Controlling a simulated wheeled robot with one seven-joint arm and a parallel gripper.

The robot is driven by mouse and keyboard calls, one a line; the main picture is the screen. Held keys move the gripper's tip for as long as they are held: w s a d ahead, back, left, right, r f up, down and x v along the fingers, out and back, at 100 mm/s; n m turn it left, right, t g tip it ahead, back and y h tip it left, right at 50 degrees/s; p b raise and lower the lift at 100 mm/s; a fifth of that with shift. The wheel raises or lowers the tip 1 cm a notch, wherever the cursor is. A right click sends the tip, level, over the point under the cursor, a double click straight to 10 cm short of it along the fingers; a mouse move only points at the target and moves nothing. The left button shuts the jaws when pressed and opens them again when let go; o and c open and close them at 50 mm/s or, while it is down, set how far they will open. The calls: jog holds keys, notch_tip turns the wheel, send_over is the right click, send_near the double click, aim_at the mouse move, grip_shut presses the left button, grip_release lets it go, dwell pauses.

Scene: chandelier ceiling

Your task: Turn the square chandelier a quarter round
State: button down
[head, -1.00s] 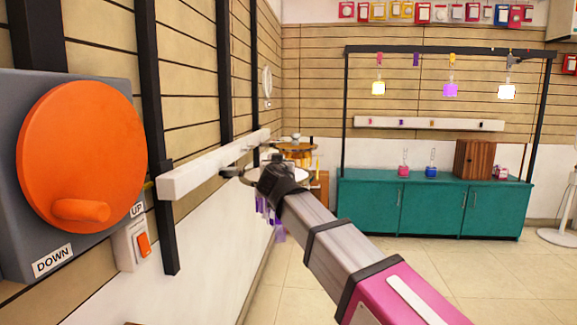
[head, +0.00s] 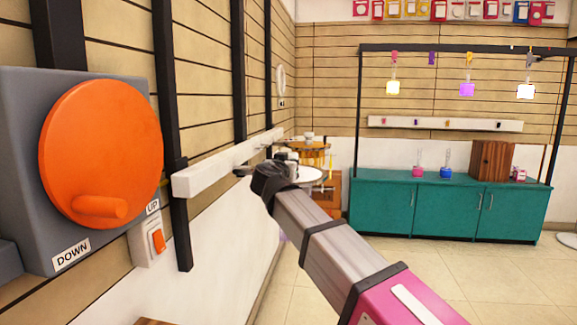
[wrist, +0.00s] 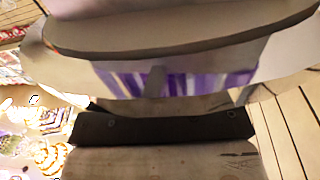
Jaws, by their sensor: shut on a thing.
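My gripper (head: 264,170) is at the far end of my outstretched arm, beside the white wall rail. It is small there, and its fingers are mostly hidden by my wrist. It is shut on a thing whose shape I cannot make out. A pale round plate (head: 308,174) shows just right of it. In the wrist view, a purple-and-white striped piece (wrist: 190,82) sits under a large pale rim, close to the camera. I cannot tell for sure whether this is the square chandelier, nor how it is turned.
An orange crank disc (head: 100,150) on a grey box labelled DOWN and an UP switch (head: 157,241) are at left. The white rail (head: 225,165) runs along the wall. A teal cabinet (head: 450,212) stands behind, under several hanging lamps.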

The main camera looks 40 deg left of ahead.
jog(key=c, duration=1.1)
grip_release()
jog(key=shift+o, duration=0.2)
jog(key=v, duration=1)
jog(key=shift+s+d, duration=0.15)
jog(key=shift+s, duration=0.25)
